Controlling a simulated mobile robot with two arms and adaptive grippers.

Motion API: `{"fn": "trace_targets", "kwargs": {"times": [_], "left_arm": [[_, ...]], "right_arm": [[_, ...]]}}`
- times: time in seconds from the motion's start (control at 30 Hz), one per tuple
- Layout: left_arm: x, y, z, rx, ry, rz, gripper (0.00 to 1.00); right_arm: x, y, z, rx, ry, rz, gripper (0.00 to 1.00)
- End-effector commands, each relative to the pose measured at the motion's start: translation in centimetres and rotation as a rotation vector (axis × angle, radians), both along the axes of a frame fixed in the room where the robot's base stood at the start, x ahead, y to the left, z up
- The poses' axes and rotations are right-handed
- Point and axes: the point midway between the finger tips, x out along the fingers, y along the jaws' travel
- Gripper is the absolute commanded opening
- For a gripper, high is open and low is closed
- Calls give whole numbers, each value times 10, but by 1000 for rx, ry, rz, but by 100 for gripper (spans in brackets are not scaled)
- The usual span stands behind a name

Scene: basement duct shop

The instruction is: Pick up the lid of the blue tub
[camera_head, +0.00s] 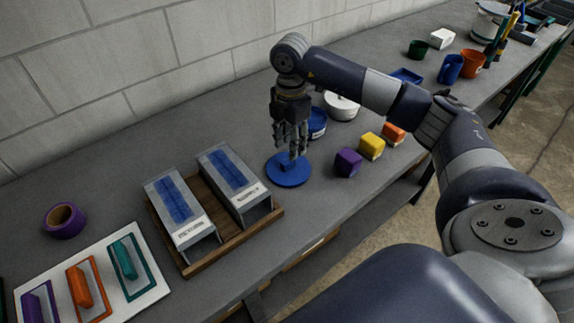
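A round blue lid (287,175) lies on the grey bench, right of the wooden tray. A small upright knob seems to stand at its middle, partly hidden by my fingers. My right gripper (291,150) points down directly above the lid, with its fingers spread apart around the knob's place. Whether they touch the lid is unclear. The blue tub (318,124) stands just behind and right of the gripper, partly hidden by it. My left gripper is not in view.
Purple (348,163), yellow (371,146) and orange (394,133) blocks stand to the right. A white tub (341,106) is behind. A purple tape roll (64,221) is far left.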

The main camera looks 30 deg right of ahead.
Motion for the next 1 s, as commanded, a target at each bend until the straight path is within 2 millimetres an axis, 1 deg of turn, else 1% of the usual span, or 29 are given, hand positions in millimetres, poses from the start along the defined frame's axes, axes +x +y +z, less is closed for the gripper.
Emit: {"fn": "trace_targets", "kwargs": {"times": [0.03, 0.17, 0.27, 0.4, 0.5, 0.6, 0.8, 0.83, 0.87, 0.9, 1.0], "left_arm": [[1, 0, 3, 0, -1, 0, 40], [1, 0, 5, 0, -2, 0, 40], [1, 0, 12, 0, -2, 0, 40], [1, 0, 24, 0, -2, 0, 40], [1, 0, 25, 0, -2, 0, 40], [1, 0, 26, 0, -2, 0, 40], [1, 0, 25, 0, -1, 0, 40], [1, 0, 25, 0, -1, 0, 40], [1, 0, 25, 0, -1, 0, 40], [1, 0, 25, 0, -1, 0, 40], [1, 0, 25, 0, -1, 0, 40]], "right_arm": [[0, 0, -5, 0, 2, 0, 38], [0, 1, -14, 1, 1, 2, 38], [0, 2, -22, 1, 2, 4, 38], [1, 4, -44, 0, 4, 3, 38], [2, 4, -57, 2, 1, 3, 38], [2, 3, -64, 0, 1, 4, 38], [3, 3, -66, 0, -1, 4, 38], [3, 3, -65, 0, -1, 4, 36], [3, 3, -65, 0, -1, 4, 29], [3, 3, -65, 0, -1, 4, 20], [3, 3, -65, 1, -1, 4, 0]]}}
